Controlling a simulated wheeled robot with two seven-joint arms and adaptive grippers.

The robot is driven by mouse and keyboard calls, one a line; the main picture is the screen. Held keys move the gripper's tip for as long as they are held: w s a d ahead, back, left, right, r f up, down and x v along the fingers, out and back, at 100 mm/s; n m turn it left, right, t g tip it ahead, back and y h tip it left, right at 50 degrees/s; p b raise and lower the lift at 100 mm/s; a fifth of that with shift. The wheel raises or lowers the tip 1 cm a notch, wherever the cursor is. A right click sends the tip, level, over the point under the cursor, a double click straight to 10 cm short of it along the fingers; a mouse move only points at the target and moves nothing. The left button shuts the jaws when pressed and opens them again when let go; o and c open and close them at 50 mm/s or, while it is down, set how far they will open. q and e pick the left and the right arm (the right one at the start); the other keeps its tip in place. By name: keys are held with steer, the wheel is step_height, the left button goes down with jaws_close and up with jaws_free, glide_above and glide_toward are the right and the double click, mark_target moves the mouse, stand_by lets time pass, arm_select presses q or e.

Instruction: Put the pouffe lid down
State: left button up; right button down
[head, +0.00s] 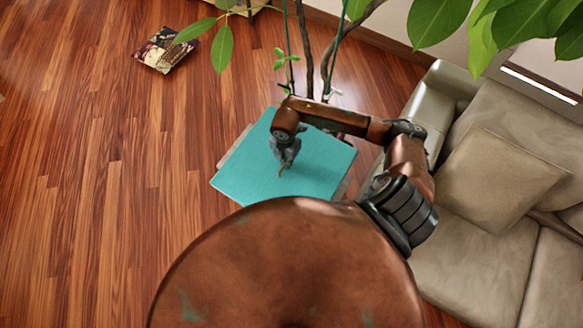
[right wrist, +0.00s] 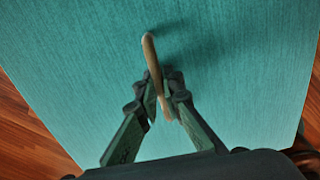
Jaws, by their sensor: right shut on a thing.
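The pouffe lid (head: 320,166) is a flat turquoise square in the middle of the head view. It fills most of the right wrist view (right wrist: 240,60). A thin tan handle (right wrist: 151,55) stands up from it. My right gripper (head: 283,168) is above the lid and shut on the handle; its two fingers (right wrist: 165,108) close around the handle in the right wrist view. A pale edge of something, perhaps the pouffe body (head: 232,150), shows past the lid's left side. The lid hides most of what is beneath. My left gripper is not in view.
A beige sofa (head: 480,240) with a cushion (head: 500,180) stands on the right. A plant with thin stems (head: 309,60) and large leaves rises behind the lid. A patterned book or magazine (head: 165,50) lies on the wooden floor. The floor at left is clear.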

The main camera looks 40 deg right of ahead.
steer(key=w+f, duration=0.2)
steer(key=f, duration=0.1)
steer(key=w+f, duration=0.2)
steer(key=shift+d+f, duration=0.1)
steer(key=shift+d, duration=0.3)
steer(key=shift+f, duration=1.45)
steer(key=c, duration=2.1)
jaws_free()
steer(key=shift+s+f, duration=0.1)
step_height(320, 180, up, 12)
steer(key=shift+r, duration=0.1)
